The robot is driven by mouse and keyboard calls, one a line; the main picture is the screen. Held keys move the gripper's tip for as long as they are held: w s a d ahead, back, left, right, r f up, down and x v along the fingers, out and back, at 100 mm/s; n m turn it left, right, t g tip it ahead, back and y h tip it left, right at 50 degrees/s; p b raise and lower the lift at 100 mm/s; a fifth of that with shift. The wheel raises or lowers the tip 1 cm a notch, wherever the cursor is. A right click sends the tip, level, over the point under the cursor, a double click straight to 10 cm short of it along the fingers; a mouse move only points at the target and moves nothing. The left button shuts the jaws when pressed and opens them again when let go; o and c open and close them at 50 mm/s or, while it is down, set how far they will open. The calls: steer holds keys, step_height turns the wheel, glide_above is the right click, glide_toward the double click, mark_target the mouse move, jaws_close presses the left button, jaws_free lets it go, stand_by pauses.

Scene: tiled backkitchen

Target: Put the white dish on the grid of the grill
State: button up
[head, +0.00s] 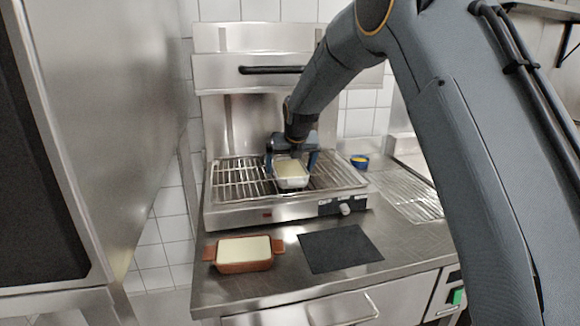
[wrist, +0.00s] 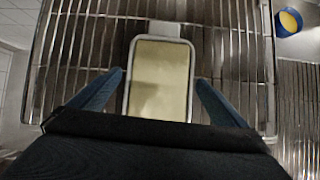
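The white dish (head: 291,182), rectangular with a pale yellow filling, is on the grill's wire grid (head: 237,185), near its middle. In the wrist view the white dish (wrist: 160,78) lies lengthwise over the grid bars (wrist: 215,50), with a handle tab at its far end. My gripper (head: 291,160) is above the dish and reaches down around it. In the wrist view its two blue fingers stand on either side of the dish, with narrow gaps showing, so it looks open. The near end of the dish is hidden by my gripper body.
A brown dish (head: 245,266) with a pale filling stands on the counter in front of the grill, left of a dark mat (head: 340,248). A small blue bowl (head: 360,161) with yellow contents is right of the grill. The grill's hood (head: 225,70) rises behind my gripper.

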steer(key=shift+s+r, duration=0.1)
steer(key=shift+r, duration=0.25)
steer(key=shift+b+v, duration=0.6)
steer(key=shift+v, duration=0.45)
steer(key=s+d+b, duration=0.3)
steer(key=s, duration=0.9)
steer(key=shift+r+b, duration=0.15)
steer(key=shift+b, duration=0.15)
